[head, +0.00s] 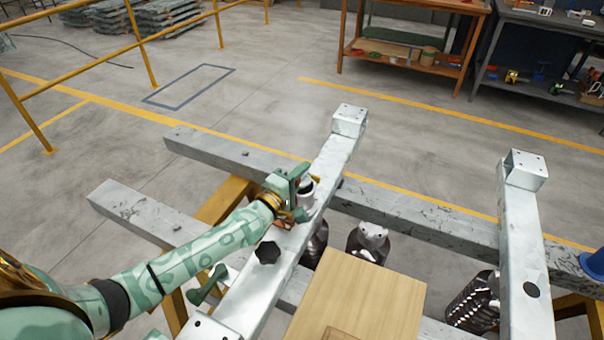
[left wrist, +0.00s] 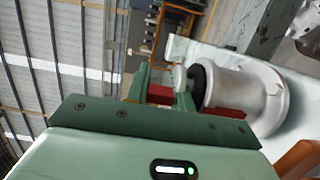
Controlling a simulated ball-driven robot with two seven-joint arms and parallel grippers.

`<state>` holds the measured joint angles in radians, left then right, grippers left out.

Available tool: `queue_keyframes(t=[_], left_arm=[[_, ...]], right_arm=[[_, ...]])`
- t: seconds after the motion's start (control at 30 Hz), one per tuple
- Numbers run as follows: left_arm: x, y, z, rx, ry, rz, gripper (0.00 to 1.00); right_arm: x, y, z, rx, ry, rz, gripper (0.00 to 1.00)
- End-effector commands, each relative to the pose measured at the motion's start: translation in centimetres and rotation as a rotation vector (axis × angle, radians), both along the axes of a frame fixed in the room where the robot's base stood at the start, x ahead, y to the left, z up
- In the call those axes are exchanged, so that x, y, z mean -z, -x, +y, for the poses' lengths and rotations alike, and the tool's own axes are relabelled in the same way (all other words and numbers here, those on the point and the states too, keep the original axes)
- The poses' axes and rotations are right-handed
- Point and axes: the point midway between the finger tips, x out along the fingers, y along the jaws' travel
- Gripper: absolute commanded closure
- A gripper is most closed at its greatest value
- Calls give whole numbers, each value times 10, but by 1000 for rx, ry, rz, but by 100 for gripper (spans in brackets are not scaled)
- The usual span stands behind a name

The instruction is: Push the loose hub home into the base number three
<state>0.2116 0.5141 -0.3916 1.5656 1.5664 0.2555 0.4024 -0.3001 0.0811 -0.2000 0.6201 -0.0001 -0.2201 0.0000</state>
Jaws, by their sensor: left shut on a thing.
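My left gripper (head: 300,190) is over the nearer steel crossbeam (head: 330,165), shut on a small part at its tips. In the left wrist view the green fingers with red pads (left wrist: 187,100) close around the pale stub of the hub (left wrist: 181,78). The hub's black ring (left wrist: 199,86) meets a silver flanged cylinder, the base (left wrist: 242,92), against the pale beam. I cannot tell how deep the hub sits. In the head view the base shows as a small pale cylinder (head: 306,187), partly hidden by the gripper. No base number is readable.
A black star-shaped knob (head: 267,254) sits on the same beam, near my forearm. A wooden board (head: 365,300) lies to its right. A second crossbeam (head: 517,220) has a dark round spot (head: 531,290). A blue object (head: 593,262) is at the right edge. Open floor lies beyond.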

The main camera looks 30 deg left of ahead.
Motion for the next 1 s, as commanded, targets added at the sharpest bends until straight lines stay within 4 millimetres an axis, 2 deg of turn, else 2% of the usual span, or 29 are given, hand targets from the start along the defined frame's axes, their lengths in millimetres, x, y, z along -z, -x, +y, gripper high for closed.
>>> queue_keyframes(t=[0.5, 0.53, 0.6, 1.0], left_arm=[[7, -1, 0, -1, 1, -8, 100], [7, -1, 0, -1, 1, -8, 71], [6, -1, 1, -1, 1, -8, 52], [15, 2, -1, 2, -1, 10, 51]], right_arm=[[9, 3, 1, 1, -1, 7, 12], [8, 3, 1, 1, -1, 7, 12], [8, 3, 1, 1, -2, 6, 12], [8, 3, 2, 1, -2, 7, 12]])
